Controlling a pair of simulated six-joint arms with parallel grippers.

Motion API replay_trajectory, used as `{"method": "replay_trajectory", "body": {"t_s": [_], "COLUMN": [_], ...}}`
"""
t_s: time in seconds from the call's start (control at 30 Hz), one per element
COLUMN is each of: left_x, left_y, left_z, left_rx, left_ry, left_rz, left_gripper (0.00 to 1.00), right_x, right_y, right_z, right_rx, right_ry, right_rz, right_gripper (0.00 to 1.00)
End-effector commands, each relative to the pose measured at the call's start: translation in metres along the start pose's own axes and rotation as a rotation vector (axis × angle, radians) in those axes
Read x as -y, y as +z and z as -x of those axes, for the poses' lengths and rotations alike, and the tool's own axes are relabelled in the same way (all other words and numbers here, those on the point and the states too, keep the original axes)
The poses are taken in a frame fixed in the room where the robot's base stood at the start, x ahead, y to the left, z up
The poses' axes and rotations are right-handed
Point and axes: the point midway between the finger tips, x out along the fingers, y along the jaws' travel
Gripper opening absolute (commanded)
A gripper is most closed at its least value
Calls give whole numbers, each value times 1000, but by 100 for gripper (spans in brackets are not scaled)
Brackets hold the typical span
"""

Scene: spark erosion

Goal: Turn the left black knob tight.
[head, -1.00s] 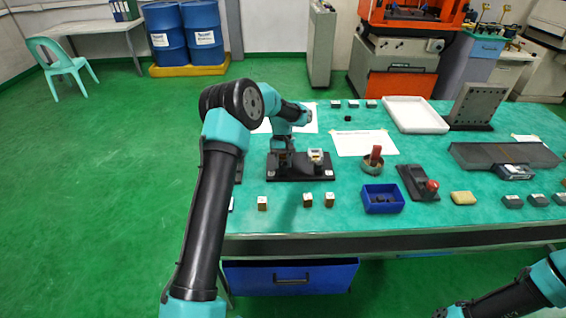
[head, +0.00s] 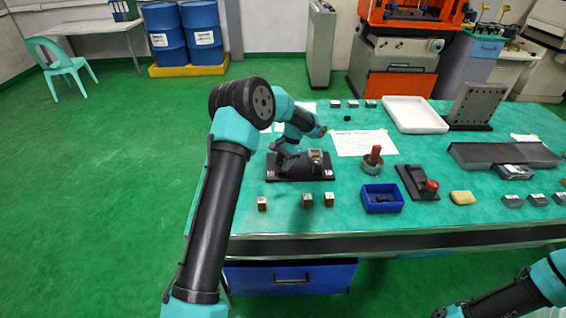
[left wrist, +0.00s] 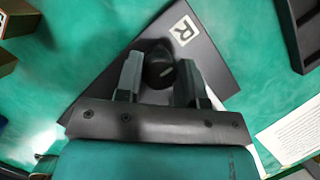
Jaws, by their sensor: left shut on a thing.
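A dark base plate (head: 322,174) lies on the green table in the head view, with a block with a pale top (head: 316,157) on its right part. My left gripper (head: 283,160) is low over the left part of the plate and hides what it holds there. In the left wrist view a round black knob (left wrist: 158,68) sits between the two fingers of my left gripper (left wrist: 159,76), which are shut on it. The plate (left wrist: 215,60) under it carries a white label with the letter R (left wrist: 183,29).
Several small brown blocks (head: 307,200) stand along the front. A blue bin (head: 382,199), a red-handled tool in a round dish (head: 373,160) and a red button on a black base (head: 417,183) are to the right. A paper sheet (head: 364,143) lies behind.

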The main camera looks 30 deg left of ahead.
Motion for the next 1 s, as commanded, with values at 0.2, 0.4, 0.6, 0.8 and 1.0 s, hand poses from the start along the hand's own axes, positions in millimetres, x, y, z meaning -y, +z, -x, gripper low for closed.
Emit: {"method": "replay_trajectory", "body": {"t_s": [0.2,0.4,0.6,0.8,1.0], "left_x": [0,0,0,0,0], "left_y": [0,0,0,0,0], "left_z": [0,0,1,1,0], "left_rx": [-1,-2,-2,-2,-2], "left_ry": [-59,-90,-101,-102,-102], "left_rz": [-140,-215,-241,-243,-242], "left_gripper": [12,12,12,12,42], "right_x": [0,0,0,0,0], "right_y": [0,0,0,0,0], "right_z": [0,0,0,0,0], "right_rx": [0,0,0,0,0], "right_ry": [0,0,0,0,0], "right_rz": [0,0,0,0,0], "right_gripper": [43,43,43,43,43]}}
